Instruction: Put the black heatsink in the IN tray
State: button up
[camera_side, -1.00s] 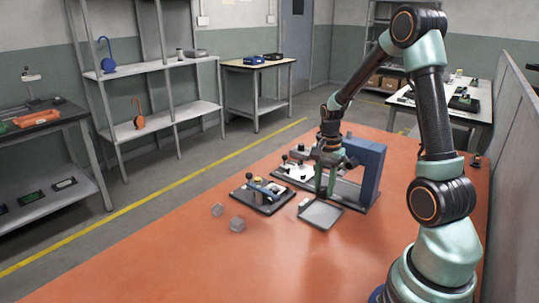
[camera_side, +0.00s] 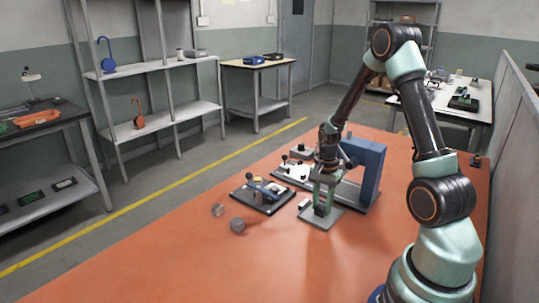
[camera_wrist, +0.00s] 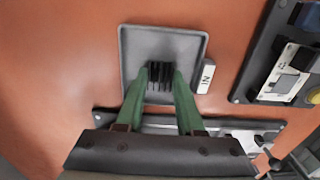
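The black heatsink (camera_wrist: 160,74) is a small finned block between my green fingertips in the wrist view. It shows as a dark block low in my gripper in the side view (camera_side: 320,210). My gripper (camera_side: 323,200) points down and is shut on the heatsink; it also shows in the wrist view (camera_wrist: 160,72). Both are over the grey square IN tray (camera_wrist: 137,46), inside its rim as seen from the wrist. The tray also shows in the side view (camera_side: 332,222). Whether the heatsink touches the tray floor I cannot tell.
A white IN label (camera_wrist: 206,78) lies beside the tray. A fixture with a blue lever (camera_side: 262,192) stands left of it. A blue upright block (camera_side: 371,170) stands close behind my gripper.

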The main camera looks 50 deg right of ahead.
aim_at(321, 207)
jog(key=o, duration=0.4)
jog(key=shift+c, duration=0.2)
jog(key=shift+r, duration=0.1)
notch_tip(321, 207, up, 12)
jog(key=s+a+r+n+t, duration=0.1)
jog(key=a+r+n+t, duration=0.1)
jog(key=a+r+n, duration=0.2)
jog(key=s+a+r+n+t, duration=0.1)
jog(key=a+r+n, duration=0.2)
jog(key=a+n, duration=0.5)
jog(key=s+a+r+n+t, duration=0.1)
jog(key=a+r+n, duration=0.3)
jog(key=a, duration=0.5)
jog(key=shift+r+n+t, duration=0.3)
jog(key=shift+n+t, duration=0.5)
jog(key=shift+n, duration=0.2)
